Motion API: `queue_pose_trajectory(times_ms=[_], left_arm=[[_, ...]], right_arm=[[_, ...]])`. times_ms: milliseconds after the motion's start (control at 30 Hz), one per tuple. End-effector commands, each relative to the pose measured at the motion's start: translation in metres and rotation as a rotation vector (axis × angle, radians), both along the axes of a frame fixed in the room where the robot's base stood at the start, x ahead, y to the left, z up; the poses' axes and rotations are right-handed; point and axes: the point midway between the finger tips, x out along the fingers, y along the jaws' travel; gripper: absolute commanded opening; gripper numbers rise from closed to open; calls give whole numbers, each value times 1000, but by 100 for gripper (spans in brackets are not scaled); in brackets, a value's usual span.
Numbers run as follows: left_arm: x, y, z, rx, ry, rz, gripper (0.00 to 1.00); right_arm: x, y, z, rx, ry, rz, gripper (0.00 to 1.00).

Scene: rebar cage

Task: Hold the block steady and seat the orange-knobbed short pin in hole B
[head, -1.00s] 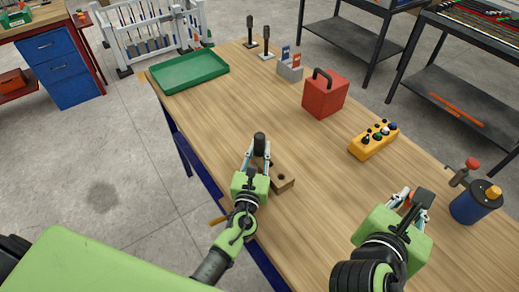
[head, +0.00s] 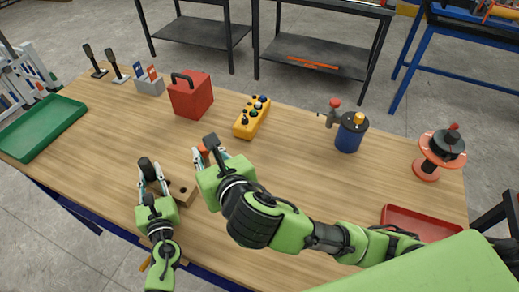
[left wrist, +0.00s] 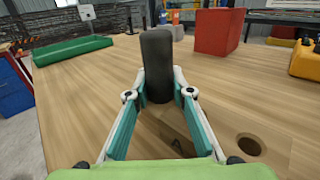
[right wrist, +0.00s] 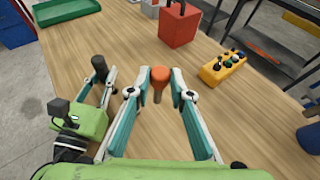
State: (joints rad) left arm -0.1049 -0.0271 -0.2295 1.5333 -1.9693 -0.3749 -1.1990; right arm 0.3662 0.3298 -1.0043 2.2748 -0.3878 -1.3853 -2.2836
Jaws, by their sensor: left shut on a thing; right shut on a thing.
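The wooden block (head: 184,193) lies near the table's front edge, with an open hole in its top; the hole (left wrist: 248,145) shows in the left wrist view. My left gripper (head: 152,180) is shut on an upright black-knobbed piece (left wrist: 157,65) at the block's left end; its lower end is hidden. My right gripper (right wrist: 160,98) is shut on the orange-knobbed short pin (right wrist: 159,78), whose grey shank points down. In the head view the pin's orange knob (head: 203,150) shows behind and right of the block, apart from it.
A red box (head: 191,95), a yellow knob holder (head: 251,118) and a blue canister (head: 351,132) stand toward the back. A green tray (head: 42,127) is at left, a red tray (head: 415,222) at right. The table between block and red box is clear.

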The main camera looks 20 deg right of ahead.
Motion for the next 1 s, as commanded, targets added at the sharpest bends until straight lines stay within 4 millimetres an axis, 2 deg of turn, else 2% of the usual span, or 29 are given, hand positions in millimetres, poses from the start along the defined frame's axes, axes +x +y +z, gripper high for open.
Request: queue_pose_trajectory(times_ms=[100,200,300,433,800,1000], left_arm=[[0,0,0,0,-1,1,0],[0,0,0,0,-1,1,0],[0,1,0,0,-1,1,0],[0,1,0,0,-1,1,0],[0,1,0,0,-1,1,0],[0,1,0,0,-1,1,0]], right_arm=[[7,39,-3,-1,-6,148,0],[8,62,-5,0,-5,235,0],[8,74,-6,0,-5,284,0],[7,79,-7,0,-3,304,0],[7,78,-6,0,-5,300,0],[7,78,-24,1,0,298,0]])
